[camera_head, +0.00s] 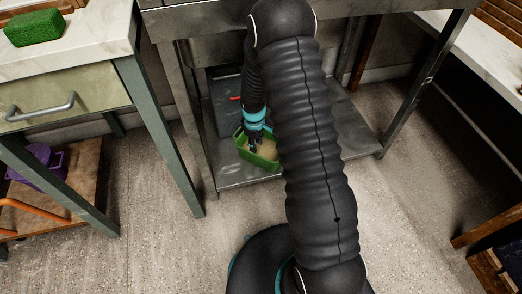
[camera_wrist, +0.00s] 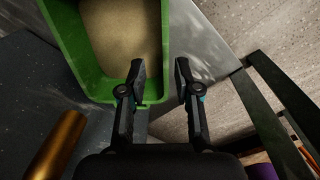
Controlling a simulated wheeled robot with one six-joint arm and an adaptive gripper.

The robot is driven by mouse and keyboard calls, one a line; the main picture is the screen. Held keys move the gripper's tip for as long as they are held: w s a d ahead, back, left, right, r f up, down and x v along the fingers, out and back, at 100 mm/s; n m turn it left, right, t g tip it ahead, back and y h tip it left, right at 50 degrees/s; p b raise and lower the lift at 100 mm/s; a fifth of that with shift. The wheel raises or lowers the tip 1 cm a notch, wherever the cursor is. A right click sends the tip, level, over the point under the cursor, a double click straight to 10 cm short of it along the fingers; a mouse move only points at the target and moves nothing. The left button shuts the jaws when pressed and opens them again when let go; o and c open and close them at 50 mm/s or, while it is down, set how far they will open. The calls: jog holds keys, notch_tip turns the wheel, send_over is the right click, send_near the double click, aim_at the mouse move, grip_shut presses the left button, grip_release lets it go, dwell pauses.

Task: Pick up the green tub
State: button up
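The green tub (camera_head: 259,162) sits on the lower metal shelf of a steel table and holds pale, sand-coloured contents. In the wrist view the tub (camera_wrist: 76,65) fills the upper left. My gripper (camera_wrist: 160,70) is open at the tub's near right corner. One finger is over the tub's inside edge and the other is outside its right wall, with the wall between them. A gap shows beside the right finger. In the head view my gripper (camera_head: 253,145) points down at the tub, and my arm hides part of the tub's right side.
The steel shelf (camera_head: 345,128) has free room to the right. A copper-coloured cylinder (camera_wrist: 56,145) lies near the tub. A table leg (camera_head: 160,130) stands to the left. A purple pot (camera_head: 36,167) is on a low cart, and a green sponge (camera_head: 35,28) lies on the counter.

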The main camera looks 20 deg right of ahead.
aim_at(256, 164)
jog(key=f, duration=0.5)
jog(key=f+b, duration=0.1)
jog(key=f, duration=0.5)
jog(key=shift+w+a+f, duration=0.15)
jog(key=shift+w, duration=0.05)
grip_shut()
